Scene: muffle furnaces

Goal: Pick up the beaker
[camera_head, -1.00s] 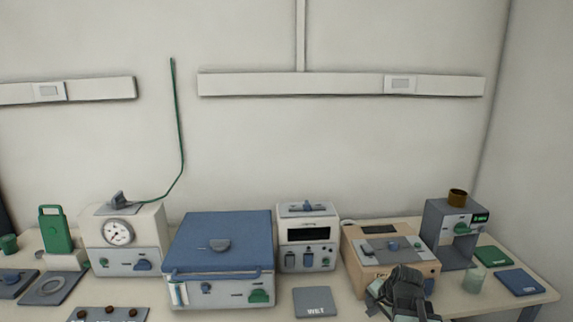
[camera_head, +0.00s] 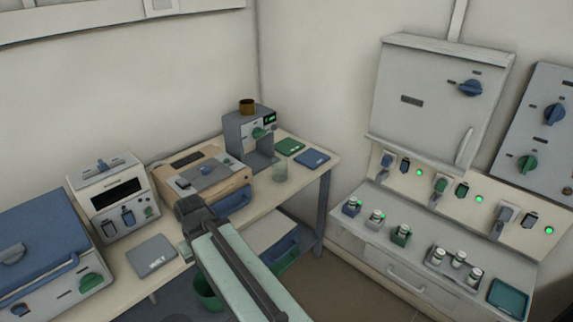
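My arm reaches in from the bottom of the view. Its end, my gripper (camera_head: 190,212), is dark grey and sits over the bench edge, left of and nearer than the beaker, clearly apart from it. The fingers are small and partly hidden by the arm, so I cannot tell whether they are open or shut.
A tan box device (camera_head: 225,188) stands behind my gripper. A green pad (camera_head: 289,146) and a blue pad (camera_head: 312,158) lie beyond the beaker. A grey "WET" pad (camera_head: 152,256) lies left. A furnace counter (camera_head: 400,265) stands at right, with open floor between.

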